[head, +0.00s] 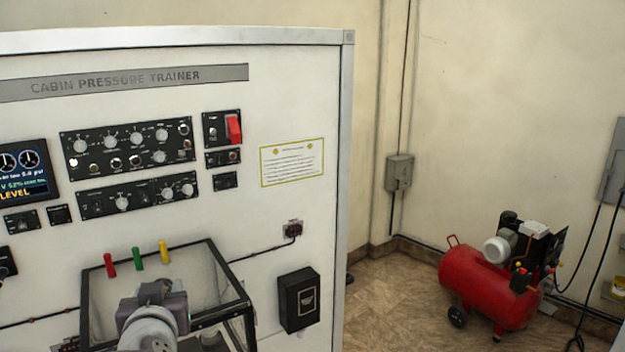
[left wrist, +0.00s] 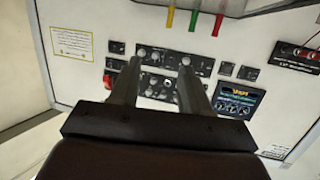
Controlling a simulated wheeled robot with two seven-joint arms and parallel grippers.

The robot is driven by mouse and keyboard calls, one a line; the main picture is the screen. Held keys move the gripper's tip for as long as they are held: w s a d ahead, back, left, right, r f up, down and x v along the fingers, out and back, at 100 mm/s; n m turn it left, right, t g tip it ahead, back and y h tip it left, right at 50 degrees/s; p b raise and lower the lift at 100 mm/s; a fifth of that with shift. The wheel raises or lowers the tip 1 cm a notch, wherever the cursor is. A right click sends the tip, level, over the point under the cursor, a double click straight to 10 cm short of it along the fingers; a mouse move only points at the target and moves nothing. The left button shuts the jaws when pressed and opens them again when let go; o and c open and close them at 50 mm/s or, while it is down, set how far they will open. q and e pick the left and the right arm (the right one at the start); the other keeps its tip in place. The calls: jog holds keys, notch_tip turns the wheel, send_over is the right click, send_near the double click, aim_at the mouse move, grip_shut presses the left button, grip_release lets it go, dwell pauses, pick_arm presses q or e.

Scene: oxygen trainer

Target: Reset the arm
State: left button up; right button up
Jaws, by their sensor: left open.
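My left gripper (left wrist: 160,68) shows in the left wrist view with its two dark fingers apart and nothing between them. Behind the fingers, upside down in that view, is the trainer's black knob panel (left wrist: 159,87). In the head view a grey arm of mine rises from the bottom, just below the red handle (head: 109,265), green handle (head: 137,257) and yellow handle (head: 164,251). Its fingers are hard to make out there. The white cabin pressure trainer (head: 290,110) fills the left of the head view. My right gripper is not seen.
A clear-sided box with a black frame (head: 226,312) juts from the panel around my arm. A black box (head: 299,299) is mounted right of it. A red compressor (head: 487,284) stands on the floor at the right. Bare floor lies between it and the trainer.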

pick_arm(q)
jog(key=s+d+f+m+g+h+b, duration=0.1)
jog(key=s+d+f+g+h+b, duration=0.15)
jog(key=f, duration=0.65)
jog(key=s+d+f+m+g+h+b, duration=0.1)
jog(key=s+d+f+g+h, duration=0.25)
jog(key=f, duration=0.55)
jog(key=s+f+m+g+y+b, duration=0.1)
jog(key=s+f+g+b, duration=0.5)
jog(key=s+f, duration=0.5)
notch_tip(320, 180, down, 5)
jog(key=shift+s+d+r+g+b, duration=0.25)
jog(key=shift+s+g+b, duration=0.15)
jog(key=shift+g, duration=0.2)
